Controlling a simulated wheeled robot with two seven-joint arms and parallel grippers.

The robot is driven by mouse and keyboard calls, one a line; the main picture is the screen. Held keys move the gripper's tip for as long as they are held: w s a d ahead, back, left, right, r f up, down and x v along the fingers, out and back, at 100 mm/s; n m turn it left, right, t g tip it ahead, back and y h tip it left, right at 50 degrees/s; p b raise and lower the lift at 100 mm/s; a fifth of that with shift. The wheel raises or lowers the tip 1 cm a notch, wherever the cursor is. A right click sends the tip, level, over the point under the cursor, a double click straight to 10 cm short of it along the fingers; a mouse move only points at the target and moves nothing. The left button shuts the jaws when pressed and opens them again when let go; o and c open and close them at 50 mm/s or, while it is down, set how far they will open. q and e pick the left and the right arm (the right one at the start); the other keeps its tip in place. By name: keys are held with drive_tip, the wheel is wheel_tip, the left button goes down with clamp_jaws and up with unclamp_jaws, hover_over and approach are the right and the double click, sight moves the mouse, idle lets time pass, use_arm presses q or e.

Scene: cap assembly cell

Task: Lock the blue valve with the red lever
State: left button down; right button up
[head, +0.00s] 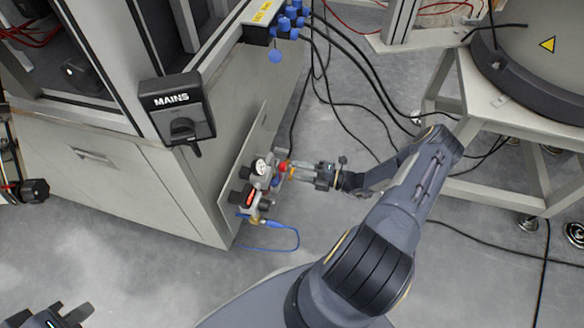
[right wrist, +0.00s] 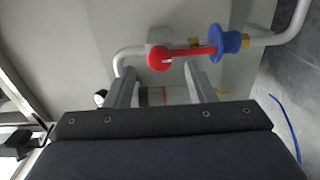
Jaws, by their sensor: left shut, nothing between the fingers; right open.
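The red lever (right wrist: 170,57) shows in the right wrist view, with a round end at left and a bar running right to the blue valve (right wrist: 229,42) on a pale pipe. My right gripper (right wrist: 162,74) is open, its two fingers pointing at the red round end, with nothing seen gripped. In the head view my right gripper (head: 296,171) is beside the red lever (head: 283,167) at the cabinet's side; the blue valve is small and partly hidden there. My left gripper (head: 69,315) is shut and empty at the bottom left, far from the valve.
A grey cabinet (head: 120,185) carries a MAINS switch box (head: 177,110) and a gauge (head: 260,166) near the valve. A blue hose (head: 297,240) loops below. Black cables hang behind my right arm. A pale stand (head: 475,95) is at right. Open floor lies in front.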

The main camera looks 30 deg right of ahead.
use_arm(q)
drive_tip(key=shift+r, duration=0.4)
use_arm(e)
drive_tip(key=shift+v, duration=2.3)
drive_tip(key=shift+s, duration=0.1)
